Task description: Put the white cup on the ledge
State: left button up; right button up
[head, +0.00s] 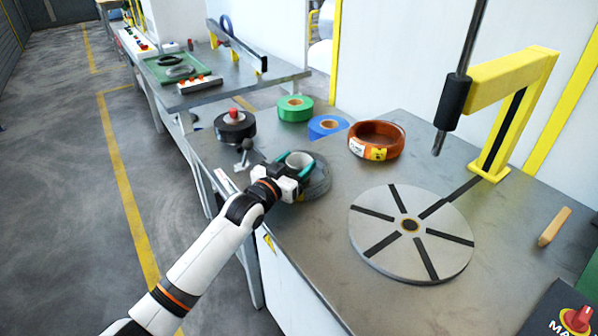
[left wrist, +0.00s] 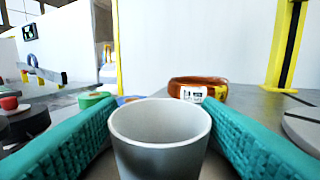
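The white cup (head: 299,159) is upright at the near left part of the grey worktable (head: 330,232). It also shows in the middle of the left wrist view (left wrist: 160,140), its open rim up. My left gripper (head: 297,168) has its teal fingers on both sides of the cup. Whether the fingers press on it is unclear. A grey coil (head: 321,184) lies right beside and partly behind the gripper; the cup's base is hidden. I cannot make out which surface is the ledge. My right gripper is not in view.
Behind the cup are a black roll (head: 235,128), a green roll (head: 295,107), a blue roll (head: 327,126) and an orange coil (head: 377,140). A slotted turntable (head: 411,232) and a yellow frame (head: 500,110) stand to the right. The table's near left part is clear.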

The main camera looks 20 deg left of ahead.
pick_arm(q)
jog(key=c, duration=0.6)
